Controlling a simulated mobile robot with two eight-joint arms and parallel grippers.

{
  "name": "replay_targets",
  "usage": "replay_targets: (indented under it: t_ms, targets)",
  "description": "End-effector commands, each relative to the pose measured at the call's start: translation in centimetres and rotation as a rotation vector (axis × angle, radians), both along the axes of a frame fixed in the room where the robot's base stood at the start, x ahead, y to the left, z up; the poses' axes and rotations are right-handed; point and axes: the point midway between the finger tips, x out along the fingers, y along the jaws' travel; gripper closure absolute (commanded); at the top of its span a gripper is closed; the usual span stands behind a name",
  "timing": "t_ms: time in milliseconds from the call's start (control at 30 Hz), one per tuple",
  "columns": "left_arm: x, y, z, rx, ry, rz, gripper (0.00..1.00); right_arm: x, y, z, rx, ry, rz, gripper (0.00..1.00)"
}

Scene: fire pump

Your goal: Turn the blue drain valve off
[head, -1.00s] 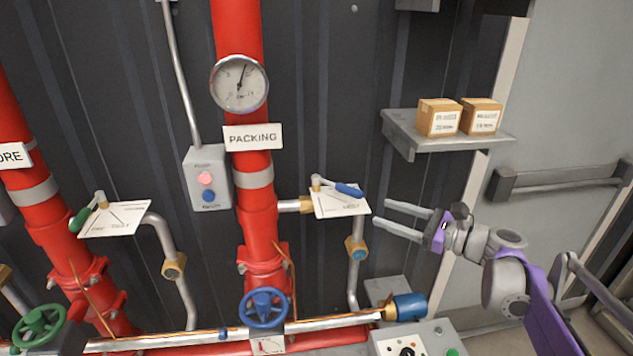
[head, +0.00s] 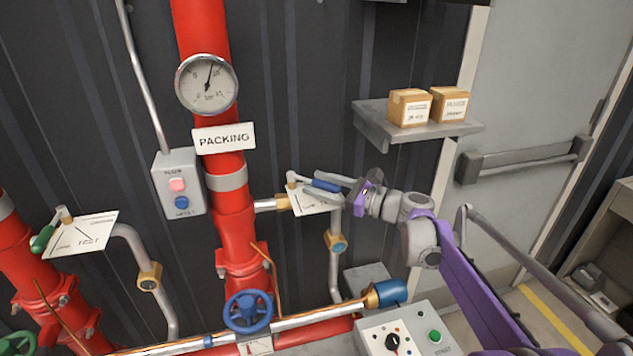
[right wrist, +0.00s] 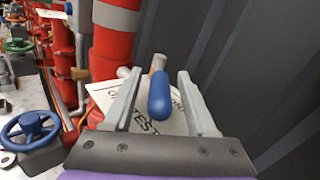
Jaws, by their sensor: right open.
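The blue drain valve's lever (head: 326,186) sits on a brass stem over a white label plate (head: 308,204), right of the red PACKING pipe. It points right and slightly down in the head view. My right gripper (head: 312,184) comes from the right with its fingers around the blue grip. In the right wrist view the blue grip (right wrist: 160,98) lies between the two open fingers (right wrist: 160,74), with gaps on both sides. The white plate (right wrist: 178,122) behind it has partly hidden lettering. My left gripper is out of view.
A blue handwheel (head: 248,311) is on the lower pipe. A green-handled lever (head: 44,238) is at left. A shelf (head: 440,132) with two boxes stands above my right arm. A control box (head: 405,335) is below it.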

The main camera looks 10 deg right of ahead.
Motion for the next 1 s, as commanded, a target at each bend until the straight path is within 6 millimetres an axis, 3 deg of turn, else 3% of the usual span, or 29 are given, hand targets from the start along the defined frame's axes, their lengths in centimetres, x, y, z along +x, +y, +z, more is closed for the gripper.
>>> replay_targets:
  t_ms: [400, 700, 1000]
  targets:
    - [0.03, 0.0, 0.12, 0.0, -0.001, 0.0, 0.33, 0.67, 0.73, -0.04, 0.0, 0.0, -0.001, 0.43]
    - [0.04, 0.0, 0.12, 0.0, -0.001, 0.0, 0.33, 0.66, 0.71, -0.04, 0.0, 0.0, 0.0, 0.97]
    - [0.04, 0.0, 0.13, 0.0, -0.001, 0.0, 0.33, 0.65, 0.71, -0.03, 0.0, 0.0, 0.0, 1.0]
